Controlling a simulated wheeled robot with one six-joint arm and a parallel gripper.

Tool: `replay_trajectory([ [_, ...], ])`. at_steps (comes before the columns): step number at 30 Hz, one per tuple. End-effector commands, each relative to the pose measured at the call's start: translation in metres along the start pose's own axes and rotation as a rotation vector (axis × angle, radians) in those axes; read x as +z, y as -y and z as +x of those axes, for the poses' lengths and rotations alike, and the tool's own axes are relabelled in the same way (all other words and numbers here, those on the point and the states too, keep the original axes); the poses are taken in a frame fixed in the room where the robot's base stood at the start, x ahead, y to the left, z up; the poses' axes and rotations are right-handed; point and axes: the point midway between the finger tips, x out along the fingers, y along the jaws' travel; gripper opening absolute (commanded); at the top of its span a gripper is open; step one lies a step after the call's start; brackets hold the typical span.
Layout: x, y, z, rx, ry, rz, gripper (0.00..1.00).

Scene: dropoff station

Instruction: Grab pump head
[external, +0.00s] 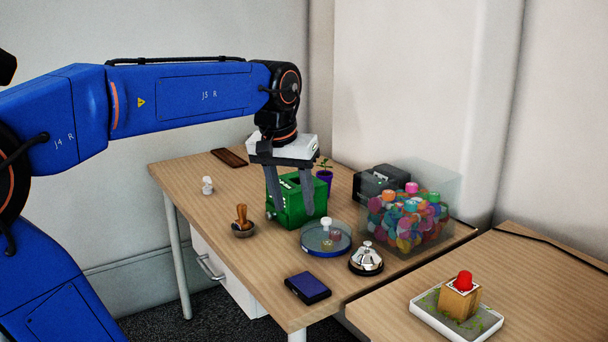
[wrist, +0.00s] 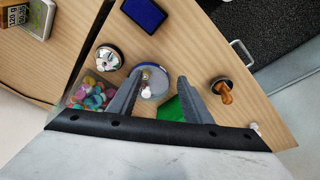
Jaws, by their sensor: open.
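My gripper (external: 296,207) is open and empty, pointing down over the table in front of a green box (external: 292,216). In the wrist view its two fingers (wrist: 160,77) are spread, with a round blue-rimmed dish (wrist: 163,83) seen between and below them. A small white piece (wrist: 147,92) is in that dish; in the external view the piece (external: 326,222) stands in the dish (external: 341,248) beside small pinkish items. Another small white piece (external: 207,185) stands alone at the table's left. I cannot tell which white piece is the pump head.
A clear bin of colourful caps (external: 405,232) stands right of the dish, with a silver bell (external: 366,258) nearby. A dark blue box (external: 307,288) lies at the front. A wooden-handled tool in a bowl (external: 242,222) stands left. A potted plant (external: 324,174) is behind the green box.

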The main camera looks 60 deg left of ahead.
Motion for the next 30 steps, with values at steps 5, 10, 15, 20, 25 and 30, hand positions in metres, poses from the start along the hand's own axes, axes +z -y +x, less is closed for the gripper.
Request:
replay_trajectory([
  [5,-0.065,0.036,-0.01,-0.035,0.035,-0.157,0.45],
  [10,-0.12,0.08,-0.015,-0.065,0.067,-0.305,0.45],
  [15,-0.169,0.133,-0.016,-0.092,0.097,-0.453,0.45],
  [20,-0.208,0.192,-0.014,-0.117,0.125,-0.593,0.45],
  [25,-0.239,0.263,-0.008,-0.141,0.156,-0.743,0.45],
  [30,-0.259,0.335,-0.001,-0.162,0.183,-0.881,0.45],
])
